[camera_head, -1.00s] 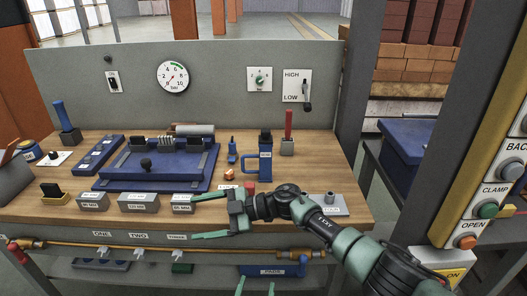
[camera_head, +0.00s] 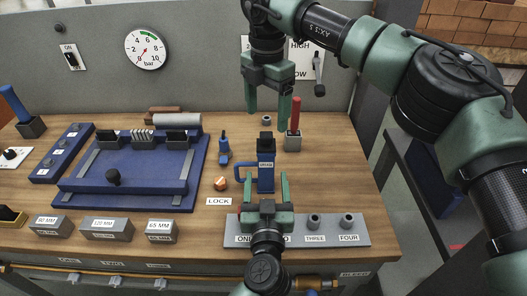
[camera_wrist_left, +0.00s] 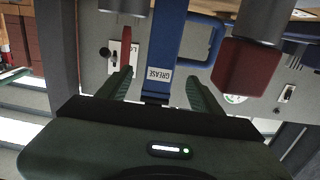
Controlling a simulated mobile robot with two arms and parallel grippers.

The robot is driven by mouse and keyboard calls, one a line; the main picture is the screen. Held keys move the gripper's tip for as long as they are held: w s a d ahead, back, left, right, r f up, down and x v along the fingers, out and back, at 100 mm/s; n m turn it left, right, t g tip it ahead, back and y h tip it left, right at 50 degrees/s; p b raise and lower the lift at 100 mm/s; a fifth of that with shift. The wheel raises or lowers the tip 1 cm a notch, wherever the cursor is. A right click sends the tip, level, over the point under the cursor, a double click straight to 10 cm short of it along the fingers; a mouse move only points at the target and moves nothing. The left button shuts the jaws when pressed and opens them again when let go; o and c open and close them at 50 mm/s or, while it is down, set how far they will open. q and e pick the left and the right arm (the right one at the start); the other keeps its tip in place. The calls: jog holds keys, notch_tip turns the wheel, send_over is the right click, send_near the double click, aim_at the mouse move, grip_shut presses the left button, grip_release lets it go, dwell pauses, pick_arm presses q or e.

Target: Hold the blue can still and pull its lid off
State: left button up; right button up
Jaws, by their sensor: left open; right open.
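The blue can (camera_head: 266,178) stands upright on the bench, with a handle on its left side and a label reading GREASE. Its black lid (camera_head: 266,145) is on top. My left gripper (camera_head: 270,178) is low in front of the can, open, with its fingers at either side of the can's lower body. In the left wrist view the can (camera_wrist_left: 168,40) shows between the open fingers, with its label; contact cannot be told. My right gripper (camera_head: 267,110) is open, pointing down above the lid, apart from it.
A red-handled tool (camera_head: 295,116) stands in a block right of the can. An orange piece (camera_head: 221,183) lies to its left. A grey plate (camera_head: 361,235) with pegs is in front. A blue fixture (camera_head: 135,170) fills the left bench.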

aim_at(266, 165)
pick_arm(q)
jog(key=shift+w+r, duration=0.15)
jog(key=shift+w, duration=0.1)
pick_arm(e)
jog(key=shift+w+r, duration=0.1)
jog(key=shift+r, duration=0.1)
pick_arm(q)
jog(key=shift+w+r, duration=0.1)
jog(key=shift+w, duration=0.05)
pick_arm(e)
jog(key=shift+r, duration=0.15)
pick_arm(q)
jog(key=w, duration=0.6)
jog(key=shift+w, duration=0.2)
pick_arm(e)
jog(key=shift+s, duration=0.25)
pick_arm(q)
jog(key=shift+w, duration=0.15)
pick_arm(e)
jog(key=shift+s, duration=0.1)
